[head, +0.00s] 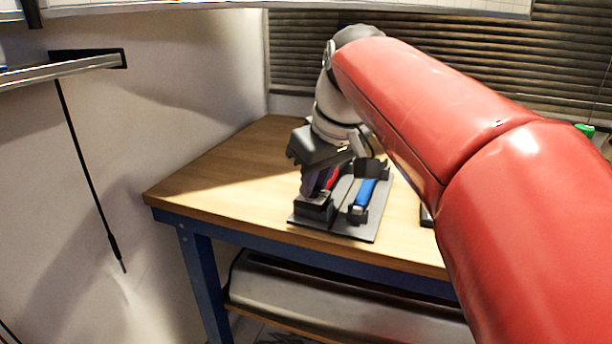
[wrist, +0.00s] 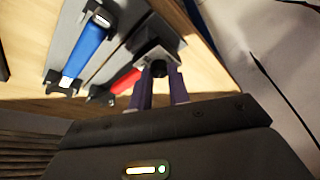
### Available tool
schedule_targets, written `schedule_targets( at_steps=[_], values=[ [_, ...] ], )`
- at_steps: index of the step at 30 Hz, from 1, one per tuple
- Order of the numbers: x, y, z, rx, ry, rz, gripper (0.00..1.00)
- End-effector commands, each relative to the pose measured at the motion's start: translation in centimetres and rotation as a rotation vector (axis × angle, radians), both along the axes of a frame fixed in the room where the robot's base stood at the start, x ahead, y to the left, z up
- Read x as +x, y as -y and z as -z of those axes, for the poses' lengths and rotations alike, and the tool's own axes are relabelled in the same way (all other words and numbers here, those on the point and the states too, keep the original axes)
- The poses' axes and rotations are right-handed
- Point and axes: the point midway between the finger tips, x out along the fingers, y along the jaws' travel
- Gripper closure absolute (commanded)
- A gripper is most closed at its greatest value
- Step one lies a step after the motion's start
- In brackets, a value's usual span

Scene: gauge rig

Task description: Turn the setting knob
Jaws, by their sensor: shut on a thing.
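The gauge rig is a dark grey plate (head: 358,231) on the wooden table, carrying a blue cylinder (head: 365,192) and a red one (head: 331,178) in dark holders. The wrist view shows the blue cylinder (wrist: 86,48) and the red cylinder (wrist: 127,82) side by side. A small dark knob (wrist: 158,68) sticks out of a dark block at one end of the red cylinder's holder. My gripper (wrist: 161,82) has its two purple fingers shut on this knob, one on each side. In the head view my gripper (head: 309,190) is over the rig's left side, and the knob is hidden.
The wooden tabletop (head: 225,182) is clear to the left of the rig. A wall stands on the left and a dark slatted blind (head: 440,60) behind. My red arm covers much of the right side. A small green thing (head: 585,130) shows at far right.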

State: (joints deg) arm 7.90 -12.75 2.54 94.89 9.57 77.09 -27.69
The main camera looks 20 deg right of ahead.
Motion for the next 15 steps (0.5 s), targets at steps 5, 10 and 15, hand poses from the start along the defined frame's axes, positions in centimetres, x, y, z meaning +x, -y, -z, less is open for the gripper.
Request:
schedule_targets(
  at_steps=[5,10,15],
  values=[
    [-0.06,-0.17,-0.13,-0.002,0.002,0.161,1.00],
    [-0.06,-0.29,-0.10,-0.001,-0.001,0.303,1.00],
    [-0.05,-0.36,-0.09,-0.002,0.000,0.417,1.00]
  ],
)
